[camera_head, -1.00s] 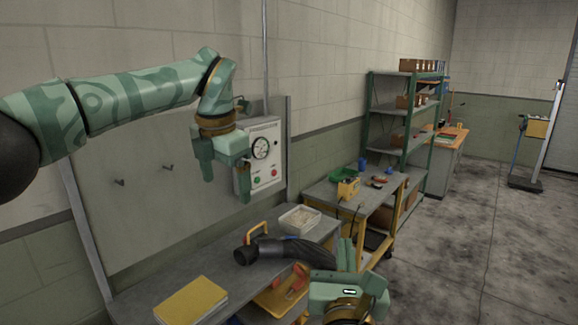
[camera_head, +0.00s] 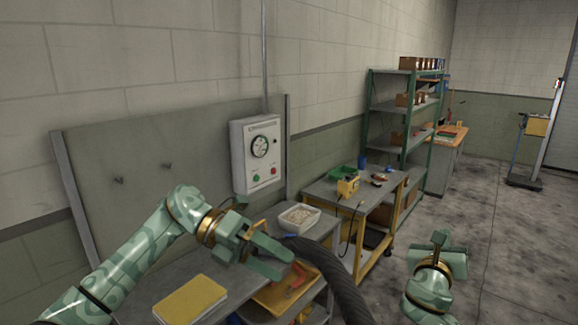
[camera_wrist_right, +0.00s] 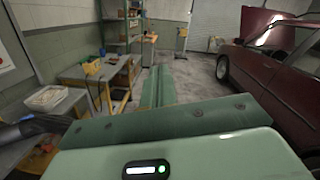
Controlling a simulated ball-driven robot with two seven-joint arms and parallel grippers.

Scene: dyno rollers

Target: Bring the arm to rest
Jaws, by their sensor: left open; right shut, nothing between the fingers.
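My left gripper (camera_head: 284,267) hangs low over the near bench in the head view, its two green fingers apart. No object shows clearly between them. My left arm is lowered and reaches in from the bottom left. My right gripper (camera_head: 442,240) is at the lower right over open floor. In the right wrist view its green fingers (camera_wrist_right: 160,84) lie together, empty, pointing ahead. A black ribbed hose (camera_head: 335,268) curves down just right of the left fingers; whether they touch it I cannot tell.
The near bench holds a yellow book (camera_head: 190,299) and a white bin (camera_head: 300,216). A grey gauge box (camera_head: 257,155) is on the board above. A second bench (camera_head: 325,193) and green shelves (camera_head: 372,120) stand beyond. A red car (camera_wrist_right: 270,75) stands right; floor between is clear.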

